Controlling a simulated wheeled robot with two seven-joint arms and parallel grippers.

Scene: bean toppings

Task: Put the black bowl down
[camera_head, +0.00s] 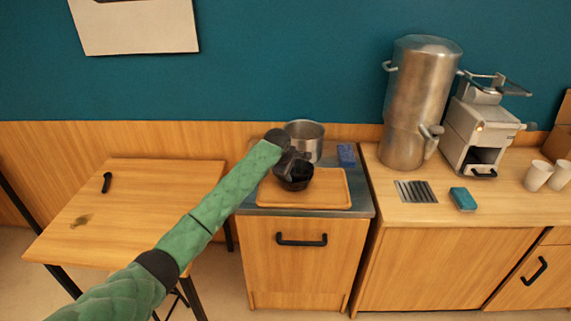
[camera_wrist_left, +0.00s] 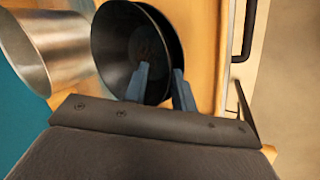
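The black bowl (camera_head: 295,182) is over the wooden tray (camera_head: 335,200) on the counter in the head view. I cannot tell whether its base touches the tray. In the left wrist view the bowl (camera_wrist_left: 120,50) shows its dark, empty-looking inside. My left gripper (camera_head: 292,165) is at the bowl's rim. In the left wrist view the gripper's fingers (camera_wrist_left: 161,72) straddle the bowl's wall, one inside and one outside, and look shut on it. My right gripper is not in view.
A steel pot (camera_head: 305,138) stands close behind the bowl, with a blue sponge or box (camera_head: 346,154) to its right. A tall metal urn (camera_head: 415,105) stands on the right counter. The tray's right part is clear. A wooden table (camera_head: 130,205) is at left.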

